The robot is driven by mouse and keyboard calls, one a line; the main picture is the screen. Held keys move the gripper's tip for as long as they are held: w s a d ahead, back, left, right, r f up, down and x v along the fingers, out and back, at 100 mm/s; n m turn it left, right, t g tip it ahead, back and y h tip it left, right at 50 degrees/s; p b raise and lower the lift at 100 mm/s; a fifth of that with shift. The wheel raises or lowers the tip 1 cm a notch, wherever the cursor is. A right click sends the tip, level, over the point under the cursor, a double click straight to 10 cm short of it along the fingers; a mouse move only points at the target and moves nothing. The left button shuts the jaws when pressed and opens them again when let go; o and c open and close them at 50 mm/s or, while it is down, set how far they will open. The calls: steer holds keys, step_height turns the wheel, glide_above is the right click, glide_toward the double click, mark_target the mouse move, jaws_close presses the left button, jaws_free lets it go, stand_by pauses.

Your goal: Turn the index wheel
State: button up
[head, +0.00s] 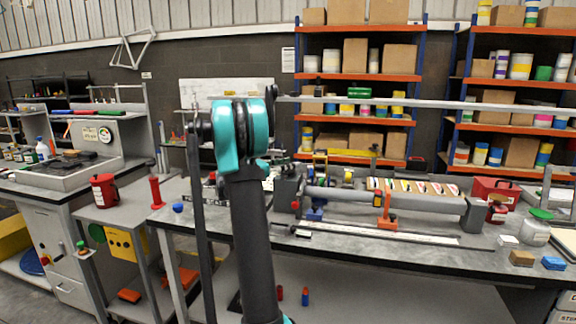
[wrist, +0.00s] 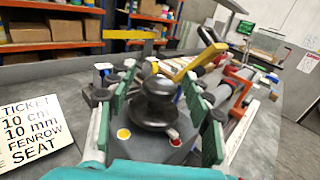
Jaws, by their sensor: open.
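In the wrist view a black rounded knob, which looks like the index wheel (wrist: 156,103), stands on a grey block (wrist: 150,148) with a yellow and a red button on it. My gripper (wrist: 160,82) is open. Its green-padded fingers stand left and right of the knob, with a gap visible on each side; I cannot tell whether either touches it lower down. In the head view my arm hides the gripper and most of the knob's surroundings. The long clamping fixture (head: 340,194) lies on the bench to the right of my arm.
A white card (wrist: 28,133) reading "TICKET 10 cm 10 mm FENROW SEAT" stands left of the gripper. A yellow-handled tool (wrist: 203,62) and an orange clamp (wrist: 240,80) lie beyond. The bench (head: 400,258) has free room in front of the fixture. Loaded shelves (head: 350,77) stand behind.

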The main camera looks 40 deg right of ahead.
steer(key=shift+c, duration=0.2)
steer(key=c, duration=1.1)
steer(key=shift+n+t, duration=0.3)
steer(key=shift+t, duration=0.1)
steer(key=n+t, duration=0.2)
steer(key=t, duration=0.1)
steer(key=n+t, duration=0.1)
steer(key=t, duration=0.2)
steer(key=shift+s+n+y, duration=0.15)
steer(key=shift+n+y, duration=0.25)
steer(key=n+t+y, duration=0.2)
steer(key=t, duration=0.1)
steer(key=n+t+y, duration=0.2)
steer(key=n+t, duration=0.1)
steer(key=t, duration=0.1)
steer(key=shift+d, duration=0.15)
steer(key=n+t+y, duration=0.3)
steer(key=n+y, duration=0.1)
steer(key=y, duration=0.1)
steer(key=n+t+y, duration=0.1)
steer(key=n+y, duration=0.1)
steer(key=y, duration=0.1)
steer(key=n+t+y, duration=0.1)
steer(key=n+y, duration=0.1)
steer(key=y, duration=0.1)
steer(key=shift+n+y, duration=0.3)
steer(key=shift+y, duration=0.2)
